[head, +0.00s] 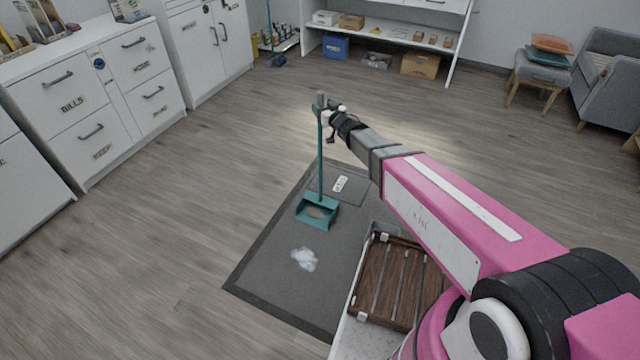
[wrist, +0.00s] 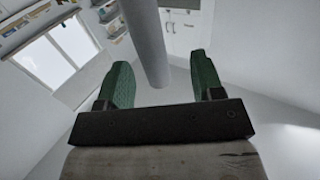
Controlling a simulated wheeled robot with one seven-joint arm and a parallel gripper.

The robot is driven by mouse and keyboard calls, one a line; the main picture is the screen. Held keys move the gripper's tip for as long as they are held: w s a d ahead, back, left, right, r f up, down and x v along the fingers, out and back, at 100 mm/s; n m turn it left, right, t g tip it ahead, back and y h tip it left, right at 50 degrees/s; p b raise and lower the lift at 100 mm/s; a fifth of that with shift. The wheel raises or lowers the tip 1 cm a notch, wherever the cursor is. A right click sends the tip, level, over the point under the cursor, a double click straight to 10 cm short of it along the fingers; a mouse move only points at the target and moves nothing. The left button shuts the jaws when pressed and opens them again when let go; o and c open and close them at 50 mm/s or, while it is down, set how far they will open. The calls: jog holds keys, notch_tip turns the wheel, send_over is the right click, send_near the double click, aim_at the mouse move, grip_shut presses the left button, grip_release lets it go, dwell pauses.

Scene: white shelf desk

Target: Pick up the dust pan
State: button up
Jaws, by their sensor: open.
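The teal dust pan (head: 317,213) stands upright on the dark mat, with its long thin handle rising to a grey top end. My gripper (head: 322,108) is at the upper end of the handle in the head view. In the wrist view, my gripper (wrist: 160,75) has its two green fingers spread apart. The exact contact at the handle top is too small to tell in the head view.
The dark mat (head: 265,275) holds a white powdery patch (head: 304,259) and a small white label (head: 340,184). White drawer cabinets (head: 95,100) line the left. A shelf desk (head: 385,45) stands at the back, and a grey armchair (head: 608,80) at right. The wooden floor between is clear.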

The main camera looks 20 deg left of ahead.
aim_at(318, 90)
jog(key=x, duration=0.5)
jog(key=shift+w, duration=0.45)
jog(key=c, duration=1.1)
jog(key=shift+r, duration=0.1)
jog(key=shift+d+r, duration=0.1)
jog(key=shift+r, duration=1.85)
jog(key=s+a+r, duration=0.2)
jog(key=s, duration=0.1)
jog(key=s+a+r, duration=0.2)
jog(key=s+a, duration=0.1)
jog(key=s+a+r, duration=0.2)
jog(key=s+r, duration=0.1)
jog(key=shift+a, duration=0.3)
jog(key=shift+w, duration=0.1)
